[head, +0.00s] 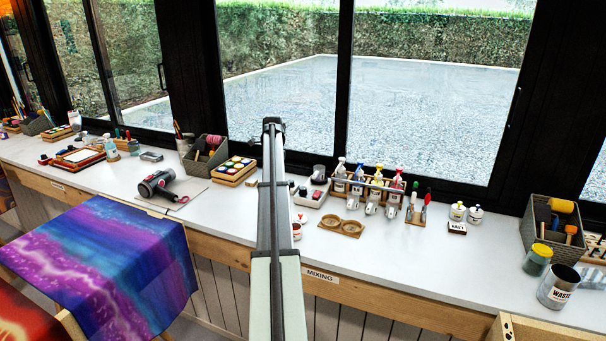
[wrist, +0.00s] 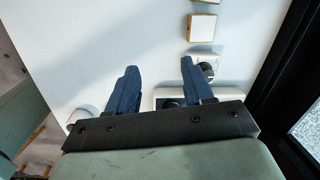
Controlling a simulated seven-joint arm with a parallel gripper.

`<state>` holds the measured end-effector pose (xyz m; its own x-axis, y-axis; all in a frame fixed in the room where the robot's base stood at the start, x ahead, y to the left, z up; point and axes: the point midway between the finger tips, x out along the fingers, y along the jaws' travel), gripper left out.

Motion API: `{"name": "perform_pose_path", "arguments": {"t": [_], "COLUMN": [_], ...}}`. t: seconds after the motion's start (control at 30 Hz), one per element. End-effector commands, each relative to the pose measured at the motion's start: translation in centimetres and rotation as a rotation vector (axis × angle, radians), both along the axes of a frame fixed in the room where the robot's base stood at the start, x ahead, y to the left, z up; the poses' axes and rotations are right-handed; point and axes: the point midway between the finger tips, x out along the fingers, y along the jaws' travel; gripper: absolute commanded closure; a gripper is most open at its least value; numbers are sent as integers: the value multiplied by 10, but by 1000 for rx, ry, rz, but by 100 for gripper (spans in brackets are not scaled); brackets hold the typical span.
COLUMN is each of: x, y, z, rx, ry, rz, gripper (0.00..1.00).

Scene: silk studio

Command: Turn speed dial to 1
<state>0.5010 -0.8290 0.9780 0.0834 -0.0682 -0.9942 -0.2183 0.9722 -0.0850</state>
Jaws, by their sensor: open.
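In the head view, the end of my arm (head: 273,124) is raised above the counter and the fingers cannot be made out. A small white unit with a dark round part (wrist: 205,70) is just beyond the right fingertip in the wrist view. A longer white unit (wrist: 162,93) lies partly hidden behind the right finger. A white unit with dark parts (head: 309,196) stands right of my arm in the head view. I cannot make out the speed dial or its setting.
The white counter (head: 450,258) runs below black-framed windows. A bottle rack (head: 362,183) and a wooden holder (head: 342,226) stand right of my arm. A paint tray (head: 234,171) and a grey-red tool (head: 158,186) are left. A waste can (head: 559,288) stands far right.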

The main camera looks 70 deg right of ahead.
Motion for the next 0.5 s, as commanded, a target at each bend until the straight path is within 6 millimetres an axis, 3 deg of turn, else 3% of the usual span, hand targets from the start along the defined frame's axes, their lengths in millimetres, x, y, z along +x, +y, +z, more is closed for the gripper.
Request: {"name": "perform_pose_path", "arguments": {"t": [0.03,0.2,0.33,0.5], "x": [-28,-88,-110,-116], "y": [-11,-28,-33,-33], "z": [1,4,5,2], "rx": [16,59,74,79], "ry": [17,57,73,77], "rz": [-51,-170,-214,-227], "gripper": [49,49,49,49]}}
